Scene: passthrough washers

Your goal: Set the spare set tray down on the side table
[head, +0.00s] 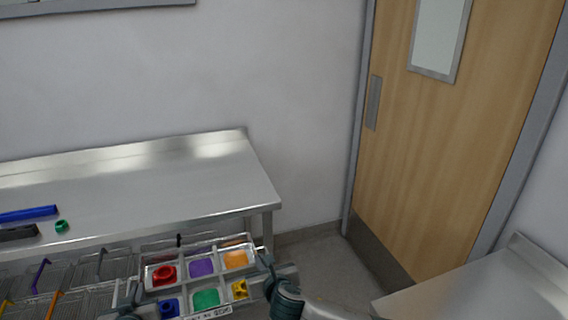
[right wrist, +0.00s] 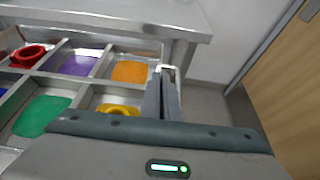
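The spare set tray (head: 217,245) is a pale, clear-walled tray with compartments, in front of me at the bottom of the head view. A red ring, blue and yellow pieces, and purple, orange and green patches show in it. My right gripper (head: 268,268) is shut on the tray's right side wall; the right wrist view shows its fingers (right wrist: 164,92) closed together there. My left gripper (head: 132,292) is at the tray's left side and appears shut on that wall; its fingertips are small and partly cut off. The tray looks roughly level, held up off any surface.
A steel table (head: 170,190) stands behind the tray, with a blue bar (head: 28,214), a dark bar (head: 18,232) and a green ring (head: 62,226). Wire baskets (head: 60,280) are below it. Another steel table (head: 490,290) is at lower right, its visible top clear. A wooden door (head: 455,130) is behind.

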